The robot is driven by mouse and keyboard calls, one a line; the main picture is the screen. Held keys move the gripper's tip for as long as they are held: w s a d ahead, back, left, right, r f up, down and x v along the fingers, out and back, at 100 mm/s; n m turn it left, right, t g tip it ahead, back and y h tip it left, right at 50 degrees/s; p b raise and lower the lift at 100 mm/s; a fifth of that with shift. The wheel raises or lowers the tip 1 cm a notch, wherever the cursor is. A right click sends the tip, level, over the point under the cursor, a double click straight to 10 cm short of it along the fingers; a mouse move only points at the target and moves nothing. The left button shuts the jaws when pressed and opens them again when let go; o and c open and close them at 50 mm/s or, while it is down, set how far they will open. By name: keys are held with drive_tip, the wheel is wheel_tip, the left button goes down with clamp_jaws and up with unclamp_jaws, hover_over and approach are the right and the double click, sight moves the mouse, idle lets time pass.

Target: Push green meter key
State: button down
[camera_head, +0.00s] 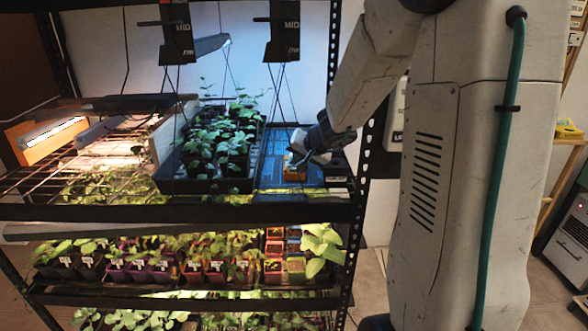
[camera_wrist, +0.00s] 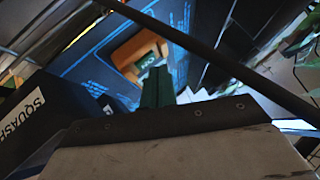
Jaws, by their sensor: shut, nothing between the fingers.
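The orange meter (camera_head: 293,174) lies on the blue surface at the right of the rack's upper shelf. In the wrist view the orange meter (camera_wrist: 124,52) shows its green key (camera_wrist: 147,61), with small pale lettering. The key is not clear in the head view. My gripper (camera_head: 298,161) is shut and empty, just above the meter. In the wrist view the dark green fingers of my gripper (camera_wrist: 157,72) point at the key and reach close to its lower edge. I cannot tell whether they touch it.
A black tray of seedlings (camera_head: 174,184) stands left of the blue surface (camera_head: 275,143). A dark box labelled SQUASH (camera_wrist: 47,128) is at the left in the wrist view. A dark bar (camera_wrist: 215,55) crosses that view. The rack's perforated post (camera_head: 361,205) stands right of the meter.

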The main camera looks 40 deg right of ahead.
sight(296, 172)
drive_tip(key=shift+r, duration=0.25)
drive_tip(key=shift+r, duration=3)
